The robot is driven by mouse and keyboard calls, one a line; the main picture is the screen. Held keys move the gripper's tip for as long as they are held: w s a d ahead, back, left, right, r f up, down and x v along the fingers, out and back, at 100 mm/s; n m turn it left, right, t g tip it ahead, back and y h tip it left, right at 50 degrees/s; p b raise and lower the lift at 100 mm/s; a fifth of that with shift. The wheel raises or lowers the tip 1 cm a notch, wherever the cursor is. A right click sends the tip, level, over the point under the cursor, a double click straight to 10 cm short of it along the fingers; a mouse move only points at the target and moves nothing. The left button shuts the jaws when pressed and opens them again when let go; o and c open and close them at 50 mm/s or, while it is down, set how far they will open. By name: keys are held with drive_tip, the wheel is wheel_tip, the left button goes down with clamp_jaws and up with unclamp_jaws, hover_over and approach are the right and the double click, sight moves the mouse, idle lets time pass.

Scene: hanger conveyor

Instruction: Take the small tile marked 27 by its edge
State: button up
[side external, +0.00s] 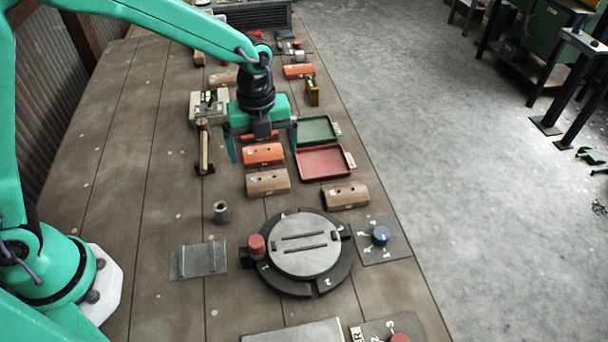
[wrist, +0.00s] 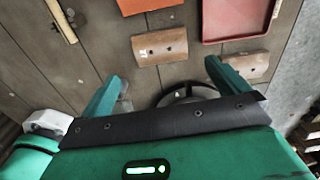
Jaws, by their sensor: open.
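An orange tile (side external: 263,154) lies below my gripper (side external: 264,157), with a tan tile (side external: 268,182) just nearer the camera. Another tan tile (side external: 345,195) lies to the right. In the wrist view, my gripper (wrist: 163,76) is open and empty, its fingers spread; the tan tile (wrist: 160,46) appears just beyond the fingertips. The other tan tile (wrist: 246,67) is beyond the right finger.
A red tray (side external: 323,162) and a green tray (side external: 316,130) stand right of the tiles. A hammer (side external: 205,150) lies left. A round turntable (side external: 304,245) with a grey disc is in front. Bare planks (side external: 150,190) lie at left.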

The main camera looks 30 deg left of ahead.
sight(267, 178)
drive_tip(key=shift+d+f, duration=0.15)
drive_tip(key=shift+f, duration=0.15)
drive_tip(key=shift+w+f, duration=0.1)
drive_tip(key=shift+f, duration=3.75)
drive_tip(key=c, duration=0.8)
